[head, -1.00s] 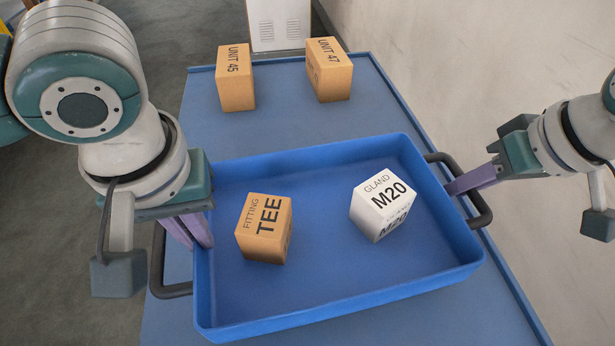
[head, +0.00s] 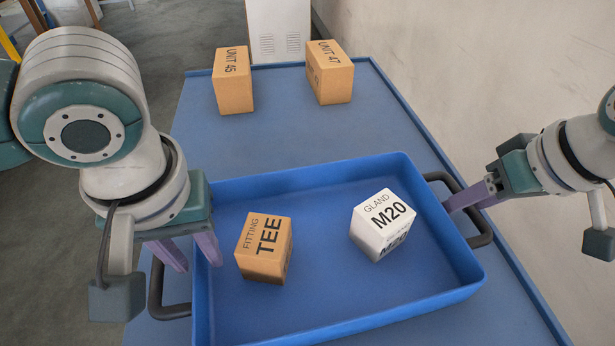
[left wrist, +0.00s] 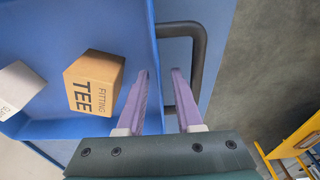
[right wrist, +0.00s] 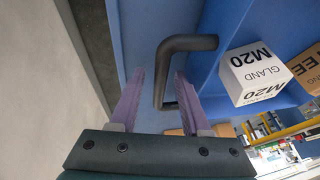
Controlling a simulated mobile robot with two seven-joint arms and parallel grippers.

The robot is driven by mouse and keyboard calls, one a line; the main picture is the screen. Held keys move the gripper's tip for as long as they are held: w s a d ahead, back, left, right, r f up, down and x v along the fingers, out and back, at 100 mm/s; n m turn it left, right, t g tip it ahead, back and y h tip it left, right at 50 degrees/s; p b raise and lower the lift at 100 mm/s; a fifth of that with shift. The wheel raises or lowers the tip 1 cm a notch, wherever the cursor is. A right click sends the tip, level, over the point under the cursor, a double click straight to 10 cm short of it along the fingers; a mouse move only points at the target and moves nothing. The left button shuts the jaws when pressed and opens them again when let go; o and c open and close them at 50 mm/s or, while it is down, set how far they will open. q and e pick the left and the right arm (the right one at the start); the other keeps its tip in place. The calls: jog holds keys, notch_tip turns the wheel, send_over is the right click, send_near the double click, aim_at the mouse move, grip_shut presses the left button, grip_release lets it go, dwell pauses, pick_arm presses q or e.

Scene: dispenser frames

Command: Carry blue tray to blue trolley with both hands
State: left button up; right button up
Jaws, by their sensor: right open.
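The blue tray (head: 330,300) sits on the blue trolley top (head: 300,125), holding an orange FITTING TEE box (head: 262,247) and a white GLAND M20 box (head: 383,225). Its dark side handles show at left (head: 156,290) and right (head: 482,238). My left gripper (head: 198,266) is open at the tray's left side; in the left wrist view its fingers (left wrist: 160,72) are apart beside the left handle (left wrist: 200,60). My right gripper (head: 465,206) is open at the right handle; in the right wrist view the handle bar (right wrist: 161,75) lies between its spread fingers.
Two orange boxes, UNIT 45 (head: 233,82) and UNIT 47 (head: 330,74), stand on the trolley top beyond the tray. A white cabinet (head: 279,30) is behind them. A pale wall (head: 480,80) runs along the right; grey floor (head: 180,60) is open at the left.

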jog(key=shift+s+d+r, duration=0.2)
jog(key=shift+r, duration=0.35)
pick_arm(q)
notch_tip(320, 180, up, 12)
jog(key=s, duration=0.1)
jog(key=shift+s+d, duration=0.2)
jog(key=shift+d, duration=0.05)
pick_arm(e)
jog(key=v, duration=1)
jog(key=shift+r, duration=0.35)
jog(key=shift+s+d, duration=0.1)
jog(key=shift+s, duration=0.05)
